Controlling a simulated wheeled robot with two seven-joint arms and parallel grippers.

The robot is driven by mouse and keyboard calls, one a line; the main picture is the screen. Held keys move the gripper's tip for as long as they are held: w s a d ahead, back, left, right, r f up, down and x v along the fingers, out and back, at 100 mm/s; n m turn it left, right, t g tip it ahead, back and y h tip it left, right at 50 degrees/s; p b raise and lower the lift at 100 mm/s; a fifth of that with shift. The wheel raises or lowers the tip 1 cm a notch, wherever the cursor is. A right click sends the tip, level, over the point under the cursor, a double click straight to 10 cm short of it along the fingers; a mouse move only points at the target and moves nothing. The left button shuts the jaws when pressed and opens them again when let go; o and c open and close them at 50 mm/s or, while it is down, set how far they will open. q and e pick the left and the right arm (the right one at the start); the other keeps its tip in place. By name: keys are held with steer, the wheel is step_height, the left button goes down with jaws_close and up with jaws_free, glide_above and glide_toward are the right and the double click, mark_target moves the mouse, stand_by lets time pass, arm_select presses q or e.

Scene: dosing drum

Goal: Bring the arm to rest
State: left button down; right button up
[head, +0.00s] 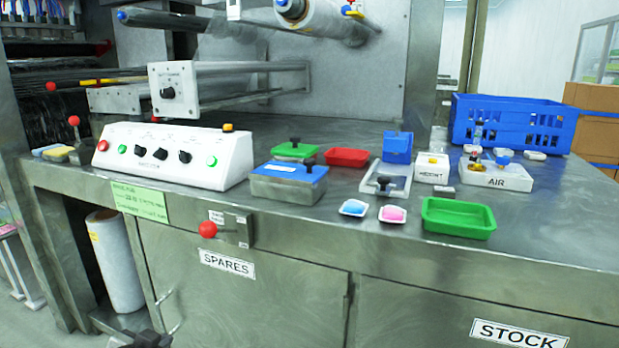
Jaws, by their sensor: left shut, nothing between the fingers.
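My left gripper (148,340) shows only as a dark piece at the bottom edge, left of centre, in the head view. It is shut with nothing held. It is low in front of the cabinet, below the worktop (330,228) and apart from everything on it. The rest of my left arm is cut off by the frame. My right gripper is not in view.
A red-knobbed latch (208,229) sticks out of the cabinet front. A film roll (115,260) stands below left.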

arm_select(q)
steer(key=s+d+f+n+g+h+b, duration=0.1)
steer(key=s+d+f+h, duration=0.15)
steer(key=s+d, duration=0.8)
steer(key=s+d+f+g+h, duration=0.1)
steer(key=s+d+f+h, duration=0.15)
steer(key=s+d, duration=0.85)
steer(key=s+a+r+p, duration=0.1)
steer(key=a+r+p, duration=0.1)
steer(key=r+p, duration=0.6)
steer(key=s+a+r+t+y+p, duration=0.1)
steer(key=a+r+p, duration=0.1)
steer(key=r+p, duration=0.6)
steer(key=shift+a+n+p, duration=0.3)
steer(key=shift+n+p, duration=0.1)
steer(key=shift+p, duration=0.45)
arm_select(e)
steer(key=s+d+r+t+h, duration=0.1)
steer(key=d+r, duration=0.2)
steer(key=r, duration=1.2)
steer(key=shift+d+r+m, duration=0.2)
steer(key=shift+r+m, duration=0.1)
arm_select(q)
steer(key=shift+s+r, duration=0.1)
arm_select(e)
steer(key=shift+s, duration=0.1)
